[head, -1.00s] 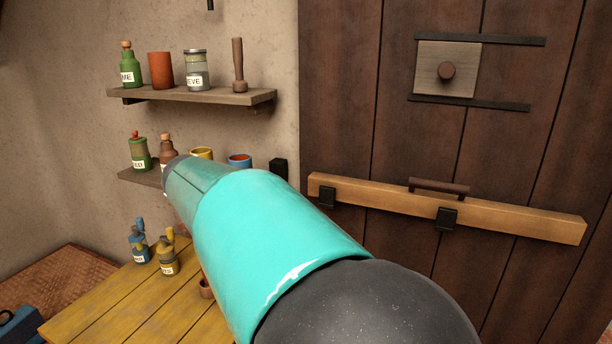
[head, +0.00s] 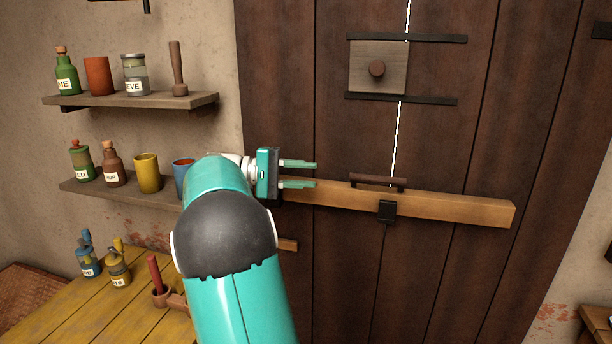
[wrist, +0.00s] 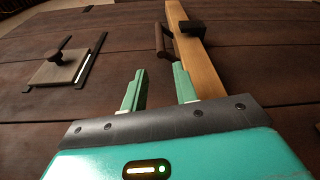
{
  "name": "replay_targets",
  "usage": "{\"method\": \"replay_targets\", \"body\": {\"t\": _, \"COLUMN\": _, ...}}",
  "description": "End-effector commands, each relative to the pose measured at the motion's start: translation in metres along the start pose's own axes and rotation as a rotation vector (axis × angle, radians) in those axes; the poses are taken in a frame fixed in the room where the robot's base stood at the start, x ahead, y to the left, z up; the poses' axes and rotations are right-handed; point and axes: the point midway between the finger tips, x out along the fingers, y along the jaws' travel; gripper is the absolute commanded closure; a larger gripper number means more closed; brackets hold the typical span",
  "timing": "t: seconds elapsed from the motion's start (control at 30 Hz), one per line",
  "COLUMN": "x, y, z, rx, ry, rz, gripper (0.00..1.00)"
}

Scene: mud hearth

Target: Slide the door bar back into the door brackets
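The door bar (head: 460,207) is a long light wooden beam lying across the dark plank door (head: 340,260). It slopes slightly down to the right, and its left end is hidden behind my gripper. A dark handle (head: 378,181) stands on its top edge, above a black bracket (head: 387,211) that holds the bar. My gripper (head: 316,174) is open and empty, left of the handle and apart from it, its fingers pointing right. In the wrist view the open fingers (wrist: 158,77) point toward the handle (wrist: 160,42) and the bar (wrist: 203,65), with nothing between them.
A small hatch with a round knob (head: 377,69) sits between dark rails above the bar. Shelves (head: 140,101) with bottles and cups are on the left wall. A yellow table (head: 70,310) with small bottles stands below.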

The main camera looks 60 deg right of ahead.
Motion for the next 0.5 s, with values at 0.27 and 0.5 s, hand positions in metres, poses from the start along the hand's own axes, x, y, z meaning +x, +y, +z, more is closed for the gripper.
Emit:
{"method": "replay_targets", "body": {"t": 0.27, "x": 0.011, "y": -0.001, "z": 0.000, "rx": -0.002, "ry": 0.001, "rz": -0.001, "gripper": 0.71}}
{"method": "replay_targets", "body": {"t": 0.5, "x": 0.052, "y": -0.001, "z": 0.001, "rx": -0.002, "ry": 0.000, "rz": -0.003, "gripper": 0.71}}
